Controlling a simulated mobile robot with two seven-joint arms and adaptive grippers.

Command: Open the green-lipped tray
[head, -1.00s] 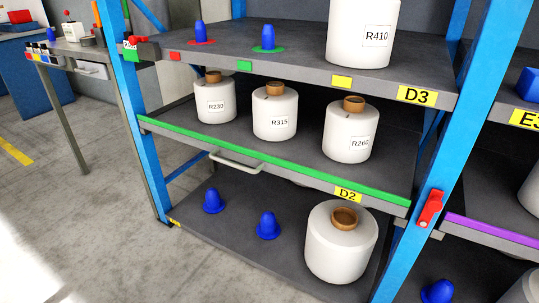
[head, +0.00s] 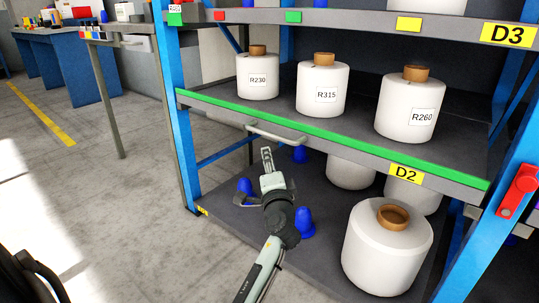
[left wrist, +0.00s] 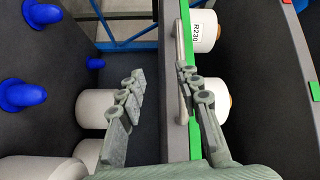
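The green-lipped tray (head: 335,140) is the middle shelf level of the rack, with a yellow D2 label and a pale bar handle (head: 275,134) on its front, left of centre. It carries three white bobbins, R230 (head: 258,78), R315 (head: 322,90) and R260 (head: 409,106). My left gripper (head: 267,155) is just below and in front of the handle. In the left wrist view, its fingers (left wrist: 158,85) are open, with the right finger beside the handle (left wrist: 180,60) and green lip (left wrist: 194,143). Contact cannot be told. My right gripper is not in view.
Below the tray, blue cones (head: 305,222) and white bobbins, one large in front (head: 387,248), stand on the bottom shelf. Blue posts (head: 172,110) flank the tray; a red part (head: 518,190) sits on the right post. The floor at left is clear.

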